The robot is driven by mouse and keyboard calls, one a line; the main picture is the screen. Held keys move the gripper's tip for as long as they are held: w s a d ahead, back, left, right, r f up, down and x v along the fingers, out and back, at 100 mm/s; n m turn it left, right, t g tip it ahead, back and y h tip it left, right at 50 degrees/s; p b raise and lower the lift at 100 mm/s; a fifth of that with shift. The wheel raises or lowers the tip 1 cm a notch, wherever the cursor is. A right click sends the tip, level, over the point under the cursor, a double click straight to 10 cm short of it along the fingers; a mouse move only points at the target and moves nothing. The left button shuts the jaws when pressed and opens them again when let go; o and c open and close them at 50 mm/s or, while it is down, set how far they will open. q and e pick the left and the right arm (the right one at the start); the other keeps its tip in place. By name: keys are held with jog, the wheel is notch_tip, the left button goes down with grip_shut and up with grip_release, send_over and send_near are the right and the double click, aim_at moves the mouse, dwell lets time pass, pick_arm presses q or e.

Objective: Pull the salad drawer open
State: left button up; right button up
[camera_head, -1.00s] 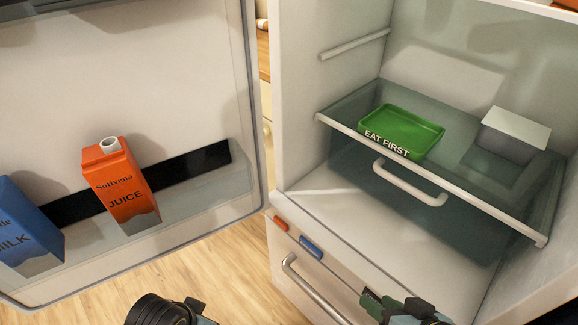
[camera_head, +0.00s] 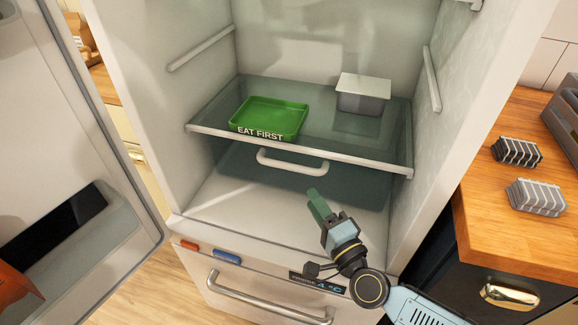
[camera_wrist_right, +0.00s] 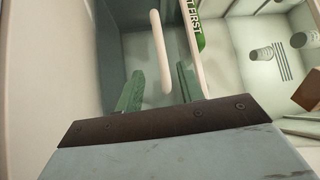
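The salad drawer (camera_head: 240,165) is a dark, see-through bin in the fridge, below the glass shelf, and it looks shut. Its pale bar handle (camera_head: 292,162) is on the front, and it also shows in the right wrist view (camera_wrist_right: 160,50). My right gripper (camera_head: 318,205) is in front of the fridge opening, just below and right of the handle in the head view. In the right wrist view its two green fingers (camera_wrist_right: 158,90) stand apart, with the handle's end ahead between them and nothing gripped. My left gripper is out of view.
A green "EAT FIRST" tray (camera_head: 270,118) and a grey lidded box (camera_head: 363,92) stand on the shelf above. The open fridge door (camera_head: 60,130) is at left. A wooden counter (camera_head: 530,170) with striped blocks is at right. The lower drawer's metal handle (camera_head: 265,300) is below.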

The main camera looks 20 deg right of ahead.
aim_at(290, 164)
jog(key=b+x, duration=0.1)
jog(key=x, duration=1)
jog(key=shift+w+a+r, duration=0.1)
jog(key=shift+w+a, duration=0.05)
jog(key=shift+w, duration=0.25)
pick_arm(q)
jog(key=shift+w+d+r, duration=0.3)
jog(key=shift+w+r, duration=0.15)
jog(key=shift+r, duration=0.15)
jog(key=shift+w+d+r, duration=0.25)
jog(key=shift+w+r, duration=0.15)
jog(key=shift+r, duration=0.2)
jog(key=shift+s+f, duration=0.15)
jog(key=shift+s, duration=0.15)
pick_arm(e)
grip_shut()
